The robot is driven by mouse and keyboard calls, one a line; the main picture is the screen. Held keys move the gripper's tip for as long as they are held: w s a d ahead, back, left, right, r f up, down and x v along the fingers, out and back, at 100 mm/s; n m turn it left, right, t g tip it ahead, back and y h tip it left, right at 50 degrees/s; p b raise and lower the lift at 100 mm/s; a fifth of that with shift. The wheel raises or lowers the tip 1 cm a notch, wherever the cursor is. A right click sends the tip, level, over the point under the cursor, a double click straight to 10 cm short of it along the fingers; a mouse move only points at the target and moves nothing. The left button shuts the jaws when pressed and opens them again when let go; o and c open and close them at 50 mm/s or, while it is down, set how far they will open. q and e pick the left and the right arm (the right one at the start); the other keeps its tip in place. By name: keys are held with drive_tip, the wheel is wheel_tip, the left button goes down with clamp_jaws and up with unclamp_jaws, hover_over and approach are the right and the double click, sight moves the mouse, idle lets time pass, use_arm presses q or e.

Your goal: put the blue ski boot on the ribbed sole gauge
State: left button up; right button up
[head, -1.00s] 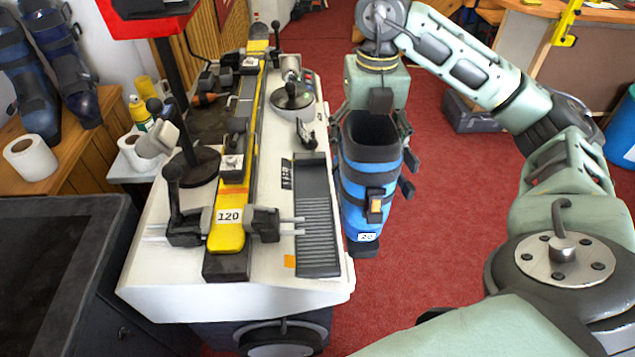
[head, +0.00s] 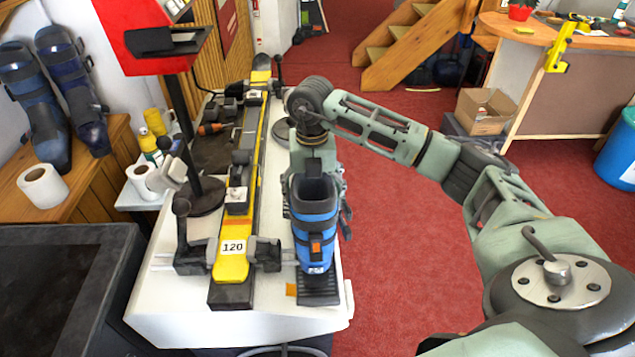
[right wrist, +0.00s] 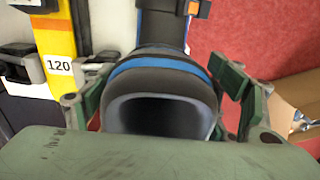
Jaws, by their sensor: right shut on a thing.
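The blue ski boot (head: 315,228) with black straps and an orange buckle stands upright over the ribbed sole gauge (head: 319,292) at the bench's right side. Only the gauge's dark front end shows; the boot hides most of it. I cannot tell whether the sole touches the gauge. My right gripper (head: 314,188) is shut on the boot's upper shaft from behind. In the right wrist view its fingers (right wrist: 162,92) lie on both sides of the boot's open dark cuff (right wrist: 160,115). My left gripper is not in view.
The white bench (head: 240,322) also carries a yellow rail (head: 231,262) marked 120, with black clamps close left of the boot. A red-headed post (head: 145,50) rises at the left. Red floor lies open to the right. A cardboard box (head: 484,110) stands farther back.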

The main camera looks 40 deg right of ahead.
drive_tip(key=shift+f+p, duration=0.35)
drive_tip(key=shift+f, duration=0.65)
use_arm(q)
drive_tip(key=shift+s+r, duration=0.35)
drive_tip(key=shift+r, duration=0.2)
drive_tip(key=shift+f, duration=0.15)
use_arm(e)
drive_tip(key=shift+f, duration=0.15)
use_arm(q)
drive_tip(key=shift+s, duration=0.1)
use_arm(e)
drive_tip(key=o, duration=1.6)
drive_tip(key=shift+s, duration=0.1)
drive_tip(key=shift+c, duration=0.2)
